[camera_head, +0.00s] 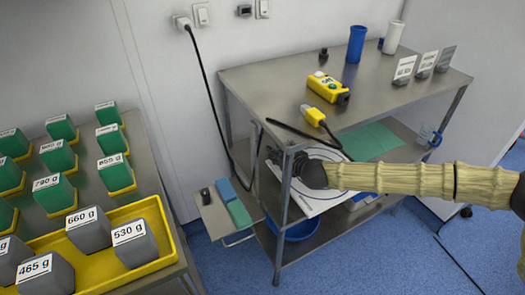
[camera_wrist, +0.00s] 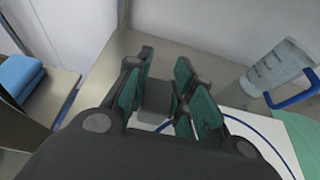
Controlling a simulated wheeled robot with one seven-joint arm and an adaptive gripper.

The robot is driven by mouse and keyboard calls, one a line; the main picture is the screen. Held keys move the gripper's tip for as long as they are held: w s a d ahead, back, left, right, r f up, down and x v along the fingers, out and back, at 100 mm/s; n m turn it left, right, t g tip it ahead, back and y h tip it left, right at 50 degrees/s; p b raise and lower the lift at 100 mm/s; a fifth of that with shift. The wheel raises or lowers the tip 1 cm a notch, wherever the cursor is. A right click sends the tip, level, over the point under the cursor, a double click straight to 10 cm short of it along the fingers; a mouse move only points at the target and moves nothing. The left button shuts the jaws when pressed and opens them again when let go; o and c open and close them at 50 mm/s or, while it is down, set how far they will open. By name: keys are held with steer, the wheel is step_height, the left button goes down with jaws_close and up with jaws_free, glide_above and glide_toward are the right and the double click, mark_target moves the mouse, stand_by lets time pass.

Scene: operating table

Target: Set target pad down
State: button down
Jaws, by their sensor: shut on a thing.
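The target pad (camera_head: 306,204), a white board with a dark ring, is at the left end of the steel cart's middle shelf (camera_head: 395,158). It also shows in the wrist view (camera_wrist: 272,138), partly hidden by my gripper. My gripper (camera_head: 278,160) is over the pad, under the cart's top. In the wrist view its fingers (camera_wrist: 165,75) are closed around a small grey block (camera_wrist: 157,100), which looks like the pad's grip. Whether the pad rests fully on the shelf cannot be told.
A green cloth (camera_head: 370,141) and a measuring jug (camera_head: 428,135) are right of the pad. The cart's front left leg (camera_head: 284,215) stands close to my gripper. A small side shelf (camera_head: 214,217) holds blue and green items. Labelled weights (camera_head: 133,241) stand on the left table.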

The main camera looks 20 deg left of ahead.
mark_target(276, 168)
steer(key=w+a, duration=0.1)
steer(key=a, duration=0.1)
steer(key=w+a, duration=0.1)
steer(key=a, duration=0.2)
steer(key=w+a, duration=0.1)
steer(key=a, duration=0.1)
steer(key=shift+w+a+f+b, duration=0.25)
steer(key=shift+a+f+b, duration=0.05)
steer(key=shift+a+f, duration=0.1)
step_height(276, 168, down, 4)
steer(key=shift+d+r+b, duration=0.1)
steer(key=shift+r+b, duration=0.15)
steer(key=shift+b, duration=0.1)
steer(key=c, duration=1.2)
jaws_free()
steer(key=shift+c, duration=0.2)
steer(key=shift+d, duration=0.1)
steer(key=p+v, duration=0.1)
steer(key=v, duration=1.1)
